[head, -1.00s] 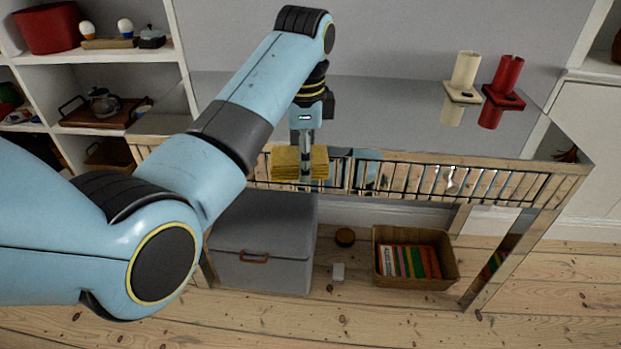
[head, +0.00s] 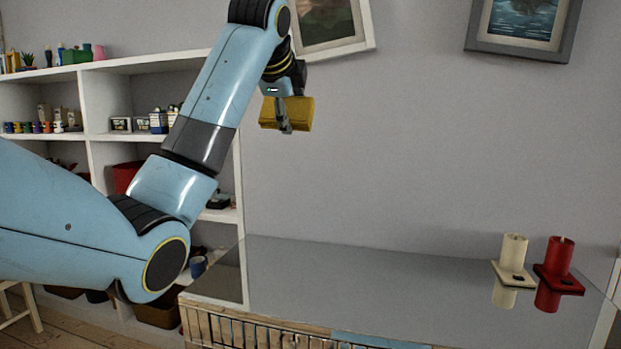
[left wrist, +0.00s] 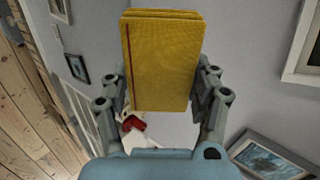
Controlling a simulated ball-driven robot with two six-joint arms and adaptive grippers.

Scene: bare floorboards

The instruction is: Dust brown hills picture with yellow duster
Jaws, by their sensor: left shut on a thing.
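The yellow duster (head: 301,113), a folded cloth, is held in my left gripper (head: 285,118), which is shut on it. It is up in the air, just below the lower edge of a pale-framed picture (head: 330,28) and apart from it. That picture shows dark brown and greenish tones; its top is cut off and my arm covers its left side. In the left wrist view the duster (left wrist: 163,60) sits upright between the two fingers. My right gripper is not in view.
A grey-framed picture of blue water (head: 522,22) hangs to the right. A shiny table (head: 380,290) stands below, with cream (head: 513,255) and red (head: 560,262) candles at its right end. White shelves (head: 160,70) full of small things stand at the left. The wall between is bare.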

